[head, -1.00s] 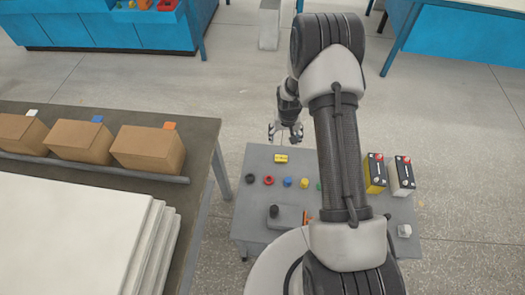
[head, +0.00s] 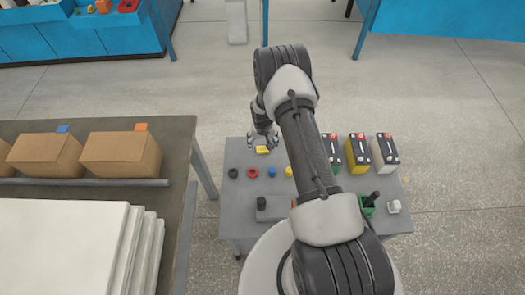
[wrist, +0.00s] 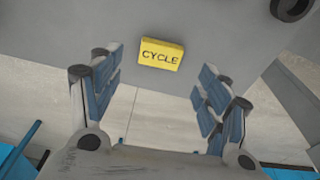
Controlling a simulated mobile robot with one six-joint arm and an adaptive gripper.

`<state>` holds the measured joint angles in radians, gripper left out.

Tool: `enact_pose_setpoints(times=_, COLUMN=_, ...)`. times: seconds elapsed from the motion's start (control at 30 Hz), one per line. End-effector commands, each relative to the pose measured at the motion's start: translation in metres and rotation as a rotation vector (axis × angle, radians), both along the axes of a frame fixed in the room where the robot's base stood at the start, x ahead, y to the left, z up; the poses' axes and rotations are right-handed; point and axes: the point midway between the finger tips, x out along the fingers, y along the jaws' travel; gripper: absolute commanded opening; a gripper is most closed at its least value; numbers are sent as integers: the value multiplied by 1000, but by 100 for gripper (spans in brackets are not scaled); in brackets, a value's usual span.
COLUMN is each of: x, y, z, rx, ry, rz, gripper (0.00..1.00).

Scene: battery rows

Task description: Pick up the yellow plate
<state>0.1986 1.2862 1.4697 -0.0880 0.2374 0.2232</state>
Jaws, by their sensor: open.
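The yellow plate (head: 262,150) lies near the far edge of the small grey table in the head view. In the wrist view the plate (wrist: 161,54) reads "CYCLE" and sits beyond the fingertips, roughly midway between them. My gripper (head: 263,138) is at the far edge of the table, just beyond and above the plate. In the wrist view my gripper (wrist: 157,88) has its two blue-padded fingers spread wide with nothing between them. The plate is apart from both fingers.
The small table (head: 235,212) holds a row of small coloured pieces, including a red ring (head: 252,173) and a blue piece (head: 272,171). Three batteries (head: 357,155) stand at its right. A green cup (head: 368,206) is near the front right. A bench with cardboard boxes (head: 120,154) is at left.

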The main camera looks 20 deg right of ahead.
Motion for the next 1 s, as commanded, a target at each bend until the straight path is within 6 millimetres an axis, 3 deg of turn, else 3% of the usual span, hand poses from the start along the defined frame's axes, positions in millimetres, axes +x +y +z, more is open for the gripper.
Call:
enact_pose_setpoints(times=0.3, x=3, y=-1, z=-46, rx=0, ry=1, rz=0, gripper=70)
enact_pose_setpoints(times=0.53, x=4, y=-2, z=-46, rx=0, ry=0, rz=0, gripper=70)
enact_pose_setpoints(times=1.0, x=3, y=-1, z=-46, rx=0, ry=1, rz=0, gripper=39)
